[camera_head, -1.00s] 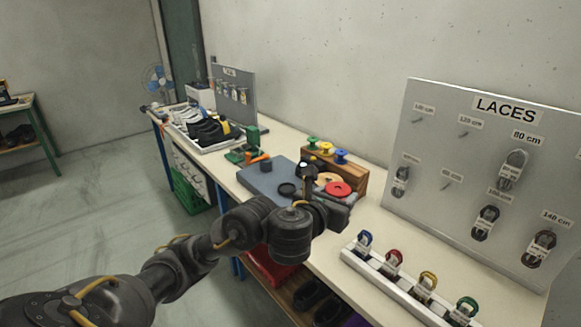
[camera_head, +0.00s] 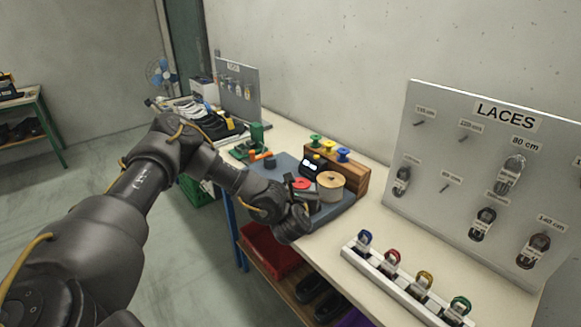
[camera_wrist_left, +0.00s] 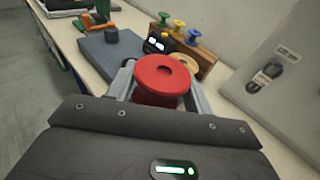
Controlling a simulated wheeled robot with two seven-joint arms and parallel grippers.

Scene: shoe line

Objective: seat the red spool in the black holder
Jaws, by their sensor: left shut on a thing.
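The red spool (camera_wrist_left: 162,80) is upright between the fingers of my left gripper (camera_wrist_left: 160,92) in the left wrist view. In the head view, the red spool (camera_head: 301,184) shows above the grey mat (camera_head: 258,181), beside a tan spool (camera_head: 330,180), with my left gripper (camera_head: 300,197) around it. A black block with two white patches (camera_head: 312,165) stands behind the red spool; it also shows in the wrist view (camera_wrist_left: 157,43). I cannot tell whether this block is the black holder. The gap under the red spool is hidden. My right gripper is out of view.
A wooden rack (camera_head: 352,179) with green, yellow and blue spools stands behind the mat. A green stand (camera_head: 256,134) and an orange-handled tool (camera_head: 261,157) are at the far left. A white lace rail (camera_head: 398,281) lies at the right front; bare table separates it from the mat.

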